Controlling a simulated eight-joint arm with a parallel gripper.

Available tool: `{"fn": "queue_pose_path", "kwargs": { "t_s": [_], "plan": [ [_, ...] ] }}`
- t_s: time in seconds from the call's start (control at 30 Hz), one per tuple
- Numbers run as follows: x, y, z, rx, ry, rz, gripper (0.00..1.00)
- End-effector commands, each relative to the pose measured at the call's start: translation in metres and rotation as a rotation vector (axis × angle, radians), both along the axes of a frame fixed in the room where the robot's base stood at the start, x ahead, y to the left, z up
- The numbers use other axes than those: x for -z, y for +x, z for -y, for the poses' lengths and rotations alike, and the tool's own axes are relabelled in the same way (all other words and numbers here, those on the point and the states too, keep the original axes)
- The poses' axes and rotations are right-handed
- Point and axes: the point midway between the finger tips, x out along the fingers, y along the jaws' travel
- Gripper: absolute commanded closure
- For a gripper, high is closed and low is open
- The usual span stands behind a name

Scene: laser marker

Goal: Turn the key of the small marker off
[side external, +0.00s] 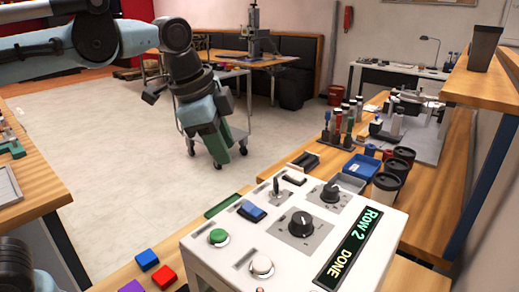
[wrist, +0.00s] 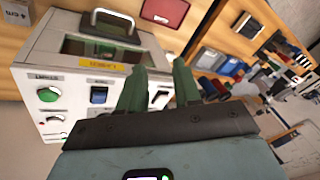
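The small marker (side external: 205,262) is a white box with a sloping control panel, at the bottom of the side view. Its panel has a green button (side external: 218,236), a blue rocker switch (side external: 251,210), a small upright silver lever or key (side external: 277,188) and black knobs. I cannot tell for sure which part is the key. In the wrist view the white marker (wrist: 50,68) is at the left, partly hidden by my fingers. My gripper (wrist: 158,66) has its green fingers apart with nothing between them. In the side view my gripper (side external: 222,158) hangs behind the panel, clear of it.
A display (side external: 352,245) on the panel reads "Row 2 DONE". Red (side external: 164,276) and blue (side external: 147,259) blocks lie left of the marker. Dark cups (side external: 390,180) and a blue tray (side external: 361,166) stand on the bench to its right. The floor behind is clear around a trolley.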

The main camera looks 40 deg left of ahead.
Motion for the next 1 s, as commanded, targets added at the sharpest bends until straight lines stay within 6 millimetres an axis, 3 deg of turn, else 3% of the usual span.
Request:
{"fn": "queue_pose_path", "kwargs": {
  "t_s": [0.2,0.5,0.7,1.0],
  "plan": [
    [-0.052,0.021,0.047,0.54,0.16,-0.111,0.67],
    [-0.088,0.022,0.097,1.19,0.282,-0.228,0.67],
    [-0.093,0.018,0.108,1.361,0.301,-0.253,0.67],
    [-0.076,0.018,0.108,1.373,0.303,-0.254,0.67]
  ]
}}
